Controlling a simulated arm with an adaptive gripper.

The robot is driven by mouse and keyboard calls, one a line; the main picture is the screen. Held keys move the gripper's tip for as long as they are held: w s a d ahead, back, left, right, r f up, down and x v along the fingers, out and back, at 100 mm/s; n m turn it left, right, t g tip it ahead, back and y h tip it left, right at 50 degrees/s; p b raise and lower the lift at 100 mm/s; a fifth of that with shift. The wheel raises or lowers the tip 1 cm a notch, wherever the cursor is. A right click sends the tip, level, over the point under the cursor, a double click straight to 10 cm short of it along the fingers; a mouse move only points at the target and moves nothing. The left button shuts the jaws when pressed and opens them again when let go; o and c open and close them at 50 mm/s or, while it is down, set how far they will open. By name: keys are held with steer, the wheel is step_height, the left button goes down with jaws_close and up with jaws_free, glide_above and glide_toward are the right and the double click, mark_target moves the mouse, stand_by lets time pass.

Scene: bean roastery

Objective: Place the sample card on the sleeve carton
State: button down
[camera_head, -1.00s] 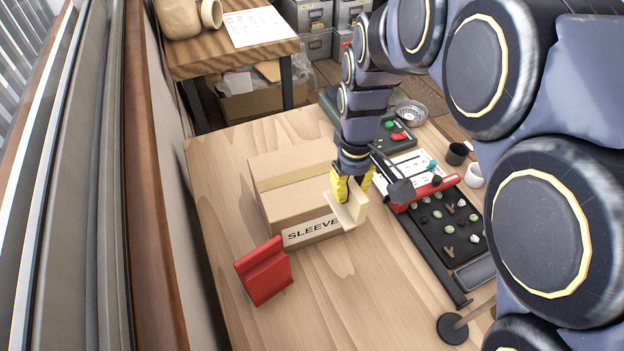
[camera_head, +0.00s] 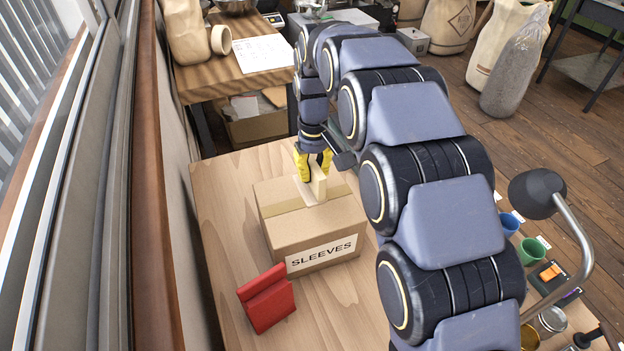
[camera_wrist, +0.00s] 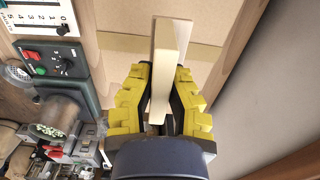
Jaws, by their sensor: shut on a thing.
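The sleeve carton (camera_head: 290,236) is a closed brown box with a tape strip and a white "SLEEVES" label, standing on the wooden table. My gripper (camera_head: 313,172) has yellow fingers and is shut on the sample card (camera_head: 318,184), a pale cream piece with an upright block and a flat part. The gripper and card are over the top of the carton. In the wrist view the card (camera_wrist: 163,65) stands between the yellow fingers (camera_wrist: 158,108), with the carton top (camera_wrist: 122,58) behind it. I cannot tell whether the card touches the carton.
My arm covers much of the table's right side. Cups (camera_head: 531,250) and a lamp (camera_head: 540,192) are at the right. Bare table lies left of the carton.

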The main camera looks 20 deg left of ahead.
mark_target(311, 184)
steer(key=shift+w+a+f, duration=0.35)
steer(key=shift+w+f, duration=0.15)
steer(key=shift+f, duration=0.3)
steer(key=shift+w+a+f, duration=0.35)
steer(key=shift+w+f, duration=0.15)
steer(key=shift+f, duration=1.55)
steer(key=shift+f, duration=0.1)
steer(key=c, duration=1.2)
jaws_free()
steer(key=shift+o, duration=0.2)
step_height(311, 184, up, 12)
steer(key=shift+r, duration=0.1)
